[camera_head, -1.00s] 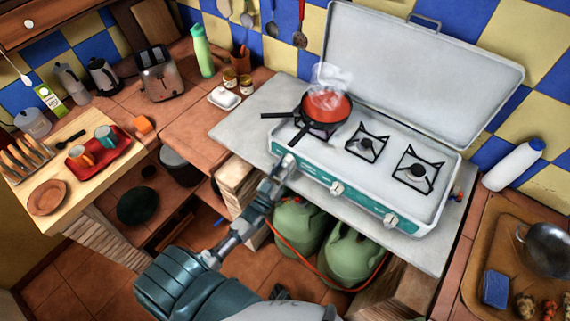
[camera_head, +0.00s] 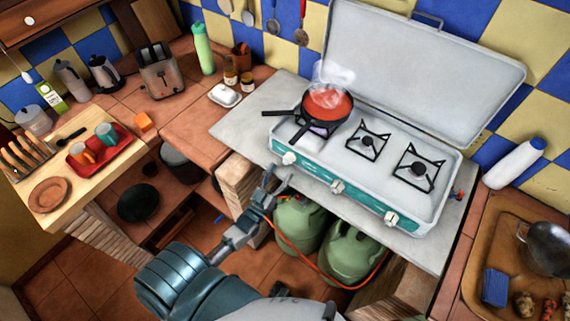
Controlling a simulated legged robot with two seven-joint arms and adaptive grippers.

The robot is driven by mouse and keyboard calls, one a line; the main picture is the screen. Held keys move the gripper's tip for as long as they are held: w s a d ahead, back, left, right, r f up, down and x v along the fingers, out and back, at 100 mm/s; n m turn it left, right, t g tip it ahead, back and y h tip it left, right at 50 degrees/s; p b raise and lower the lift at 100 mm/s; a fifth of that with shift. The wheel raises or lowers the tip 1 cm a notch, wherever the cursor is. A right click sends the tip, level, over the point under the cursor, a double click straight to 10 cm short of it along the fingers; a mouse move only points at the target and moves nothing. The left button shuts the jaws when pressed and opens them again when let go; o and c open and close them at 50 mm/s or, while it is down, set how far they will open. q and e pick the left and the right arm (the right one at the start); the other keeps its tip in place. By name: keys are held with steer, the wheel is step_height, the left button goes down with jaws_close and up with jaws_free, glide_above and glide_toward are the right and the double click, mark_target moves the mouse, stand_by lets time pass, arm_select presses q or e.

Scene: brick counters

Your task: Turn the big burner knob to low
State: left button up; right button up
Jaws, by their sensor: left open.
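A camping stove (camera_head: 312,172) with a raised lid stands on the grey counter slab. Its teal front panel carries white knobs: a left knob (camera_head: 289,158) below the pan, a middle knob (camera_head: 337,187) and a right knob (camera_head: 391,218). A black pan with red sauce (camera_head: 326,101) steams on the left burner, and a purplish flame shows under it. My left gripper (camera_head: 277,184) is open, below and a little left of the left knob, apart from it. The setting of the knobs is too small to read. My right gripper is not in view.
Green gas bottles (camera_head: 349,253) with an orange hose stand under the slab. A white bottle (camera_head: 514,165) and a wooden tray (camera_head: 459,264) are at the right.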

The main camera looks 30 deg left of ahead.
arm_select(q)
steer(key=v, duration=0.7)
steer(key=shift+s+f, duration=0.2)
steer(key=shift+s, duration=0.15)
steer(key=s+d+f+m+g, duration=0.1)
steer(key=s+f+g, duration=0.15)
steer(key=f, duration=0.65)
steer(key=s+d+f+g, duration=0.15)
steer(key=f+g, duration=0.25)
steer(key=f, duration=0.5)
steer(key=s+d+f+m+g, duration=0.1)
steer(key=f+g, duration=0.2)
steer(key=f, duration=0.6)
steer(key=s+d+f+g, duration=0.2)
steer(key=s+f+g, duration=0.3)
steer(key=s+f, duration=0.4)
steer(key=s+d+f+m+g, duration=0.1)
steer(key=s+d+f+g, duration=0.1)
steer(key=s+f+g, duration=0.4)
steer(key=s+f, duration=0.4)
steer(key=s, duration=0.4)
steer(key=shift+s+d+y, duration=0.25)
steer(key=shift+d+y, duration=0.05)
steer(key=shift+d, duration=0.05)
steer(key=shift+g, duration=0.25)
